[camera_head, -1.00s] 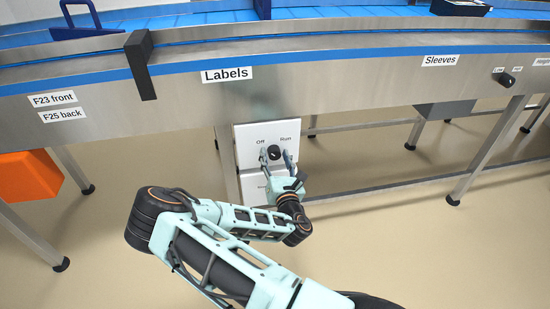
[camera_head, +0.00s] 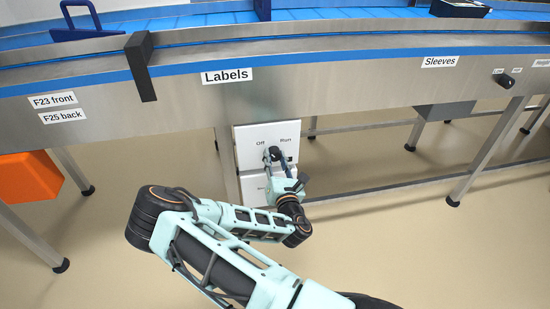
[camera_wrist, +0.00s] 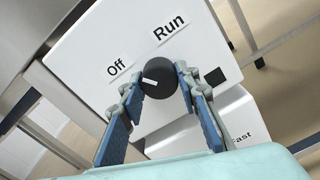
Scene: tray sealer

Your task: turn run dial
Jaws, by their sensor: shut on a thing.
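The run dial (camera_head: 274,152) is a round black knob on a white control box (camera_head: 245,140) below the conveyor. In the wrist view the dial (camera_wrist: 158,76) sits between the words "Off" (camera_wrist: 116,67) and "Run" (camera_wrist: 171,28). Its short white mark lies on the left side, on the side toward "Off". My gripper (camera_head: 274,158) is shut on the dial, with one finger on each side; the wrist view also shows my gripper (camera_wrist: 159,74) around it. The fingers hide parts of the box face.
A small black square (camera_wrist: 215,76) is on the box right of the dial. A second white box (camera_head: 256,188) sits below. The conveyor's steel side (camera_head: 340,90) runs above, and table legs stand on both sides. An orange block (camera_head: 28,178) is at the left.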

